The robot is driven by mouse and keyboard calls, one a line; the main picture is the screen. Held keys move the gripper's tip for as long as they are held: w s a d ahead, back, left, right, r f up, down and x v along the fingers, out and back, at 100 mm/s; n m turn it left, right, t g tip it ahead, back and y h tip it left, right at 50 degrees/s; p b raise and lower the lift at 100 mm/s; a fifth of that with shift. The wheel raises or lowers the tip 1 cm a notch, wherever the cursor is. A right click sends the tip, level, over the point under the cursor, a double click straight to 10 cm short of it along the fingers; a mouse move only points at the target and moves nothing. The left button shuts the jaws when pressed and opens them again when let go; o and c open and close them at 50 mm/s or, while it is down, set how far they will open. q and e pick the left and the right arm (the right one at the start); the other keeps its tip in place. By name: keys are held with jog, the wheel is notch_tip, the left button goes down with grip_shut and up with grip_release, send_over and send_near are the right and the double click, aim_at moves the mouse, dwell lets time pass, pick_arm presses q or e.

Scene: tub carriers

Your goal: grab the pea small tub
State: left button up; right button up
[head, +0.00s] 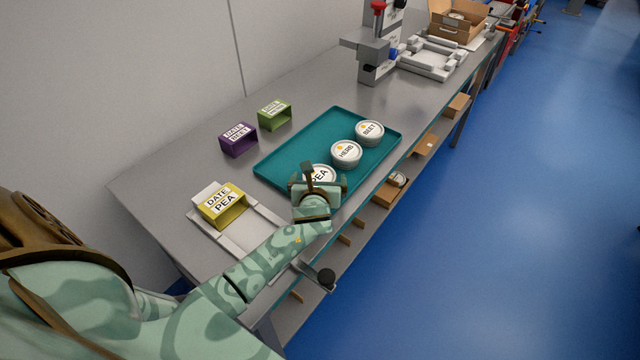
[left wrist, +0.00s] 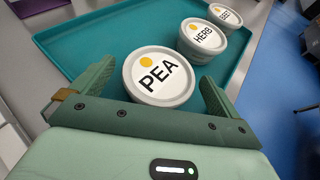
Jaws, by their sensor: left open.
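The pea small tub (head: 319,173) is round and pale with a white lid lettered PEA and an orange dot. It stands on the teal tray (head: 290,152), partly hidden by my left gripper in the head view. In the left wrist view the pea tub (left wrist: 158,76) sits between the two fingers, with a finger at each side. My left gripper (head: 317,186) is open; whether its fingers touch the tub I cannot tell. My right gripper is not in view.
The herb tub (head: 346,153) and beet tub (head: 369,132) stand beyond on the tray. A yellow DATE PEA carrier (head: 222,206) sits on a pale fixture at left. Purple (head: 238,140) and green (head: 274,115) carriers stand behind. A grey press (head: 378,50) stands farther along the bench.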

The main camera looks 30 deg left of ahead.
pick_arm(q)
jog(key=shift+w+a+f, duration=0.3)
jog(key=shift+w, duration=0.3)
jog(key=shift+s+r, duration=0.1)
jog(key=c, duration=1)
jog(key=shift+c, duration=0.3)
jog(key=shift+r, duration=0.1)
